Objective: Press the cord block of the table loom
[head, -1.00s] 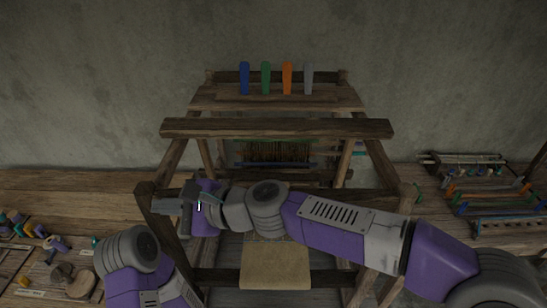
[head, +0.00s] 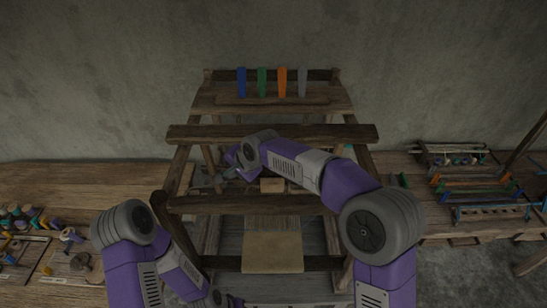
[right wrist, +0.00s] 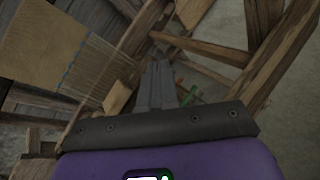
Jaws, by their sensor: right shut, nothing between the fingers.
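The wooden loom (head: 270,134) stands in the middle of the head view, with beams across it and a woven cloth (head: 272,252) at its front. The cloth and its threads also show at the upper left of the right wrist view (right wrist: 45,45). My right gripper (head: 197,185) reaches inside the frame at its left side, behind the front beam. Its fingers (right wrist: 158,85) are shut and empty, pointing into the frame. A small pale wooden block (right wrist: 118,97) shows left of them; I cannot tell whether it is the cord block. My left gripper is out of view.
Blue, green, orange and grey upright pieces (head: 272,83) stand on the loom's top. Small tools and spools (head: 40,235) lie on the left bench. Coloured racks (head: 475,190) stand on the right bench. Loom beams (right wrist: 205,48) lie close around the right gripper.

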